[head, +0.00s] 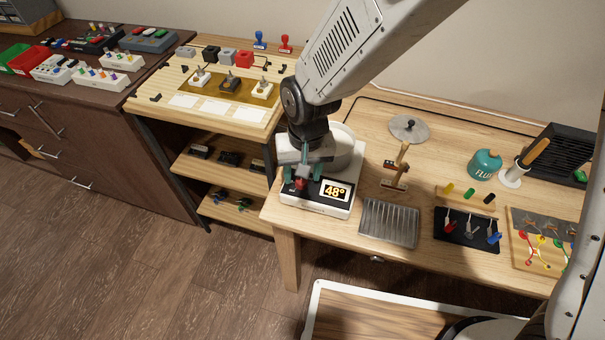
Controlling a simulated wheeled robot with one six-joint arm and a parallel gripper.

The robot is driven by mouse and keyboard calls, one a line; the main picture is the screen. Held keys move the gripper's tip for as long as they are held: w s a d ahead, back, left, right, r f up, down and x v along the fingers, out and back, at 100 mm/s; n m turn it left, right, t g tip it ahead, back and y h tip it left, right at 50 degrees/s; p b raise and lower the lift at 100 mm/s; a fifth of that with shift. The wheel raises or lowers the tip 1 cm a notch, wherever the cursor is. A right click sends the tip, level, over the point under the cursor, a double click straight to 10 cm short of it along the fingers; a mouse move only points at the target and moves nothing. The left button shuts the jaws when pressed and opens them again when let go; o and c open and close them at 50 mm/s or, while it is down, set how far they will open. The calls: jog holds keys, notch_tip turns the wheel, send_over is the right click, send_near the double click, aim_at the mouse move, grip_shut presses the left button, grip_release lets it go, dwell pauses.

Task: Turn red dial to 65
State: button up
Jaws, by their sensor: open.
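The heating device (318,201) stands at the left end of the wooden workbench, with a white body and a round pot (342,143) on top. Its display (335,192) reads 48°. The red dial (300,183) is on its front face, left of the display, and is partly hidden by my gripper. My gripper (302,176) points down at the dial, with its greenish fingers on either side of it. The fingers are open. I cannot tell whether they touch the dial.
On the bench to the right are a ridged metal tray (390,222), a round lid (409,129), a wooden stand (398,168), a teal flux can (485,165) and a black tool mat (466,231). A shelved table (226,112) stands to the left, past a narrow gap.

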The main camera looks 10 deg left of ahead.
aim_at(304, 180)
notch_tip(304, 180, up, 6)
jog(key=shift+w+d+r, duration=0.1)
jog(key=shift+d+r, duration=0.05)
jog(key=shift+r, duration=0.05)
dwell(0.5)
jog(key=s+d+r+m, duration=0.1)
jog(key=s+d+r, duration=0.3)
jog(key=d, duration=0.8)
jog(key=s+d+r+m+t, duration=0.1)
jog(key=s+d+r+m, duration=0.1)
jog(key=s+d+r, duration=0.3)
jog(key=s+d+r+m, duration=0.1)
jog(key=s+d+r, duration=0.3)
jog(key=d+r, duration=0.5)
jog(key=d, duration=1)
jog(key=shift+s+t+h, duration=0.3)
jog(key=shift+h, duration=0.1)
